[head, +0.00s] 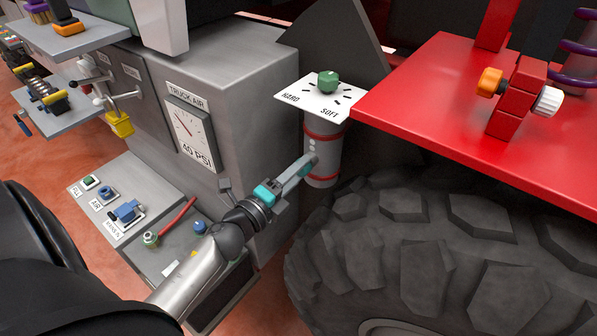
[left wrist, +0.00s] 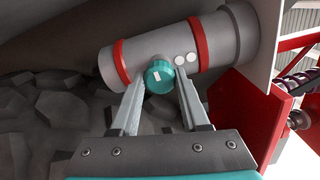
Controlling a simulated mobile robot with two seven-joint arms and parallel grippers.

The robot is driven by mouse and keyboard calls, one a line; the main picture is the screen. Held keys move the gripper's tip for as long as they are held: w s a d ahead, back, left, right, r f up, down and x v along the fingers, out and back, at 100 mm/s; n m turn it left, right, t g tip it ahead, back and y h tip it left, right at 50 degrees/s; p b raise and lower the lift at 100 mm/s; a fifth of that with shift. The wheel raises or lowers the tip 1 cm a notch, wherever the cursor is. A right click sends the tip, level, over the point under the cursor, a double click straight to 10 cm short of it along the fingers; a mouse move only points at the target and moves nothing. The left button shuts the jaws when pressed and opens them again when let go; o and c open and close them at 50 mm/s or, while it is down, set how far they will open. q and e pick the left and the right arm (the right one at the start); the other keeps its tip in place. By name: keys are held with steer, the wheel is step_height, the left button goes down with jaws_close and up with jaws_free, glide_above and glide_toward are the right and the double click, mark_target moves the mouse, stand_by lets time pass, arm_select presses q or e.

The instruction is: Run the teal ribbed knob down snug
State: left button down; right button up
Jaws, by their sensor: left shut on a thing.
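The teal ribbed knob (left wrist: 160,77) shows in the left wrist view on the side of a grey cylinder (left wrist: 200,50) with red bands. It has a small white mark on its face. My left gripper (left wrist: 159,90) is shut on it, one finger on each side. In the head view the left gripper (head: 311,160) reaches the side of the same cylinder (head: 322,158), below its dial plate, and hides the knob there. Whether the knob is seated against the cylinder cannot be told. My right gripper is not in view.
A green knob (head: 327,82) stands on the white HARD/SOFT plate (head: 347,96) above the cylinder. The big tyre (head: 420,250) lies close on the right, under a red panel (head: 460,100). A grey cabinet (head: 255,80) with a TRUCK AIR gauge (head: 190,135) stands on the left.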

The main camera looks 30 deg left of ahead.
arm_select(q)
steer(key=shift+f+m, duration=0.15)
steer(key=shift+m, duration=0.25)
steer(key=shift+c, duration=1.9)
jaws_free()
steer(key=shift+s, duration=0.15)
steer(key=s+a+b, duration=0.1)
steer(key=s+b, duration=0.2)
steer(key=s, duration=1.2)
steer(key=shift+a, duration=0.1)
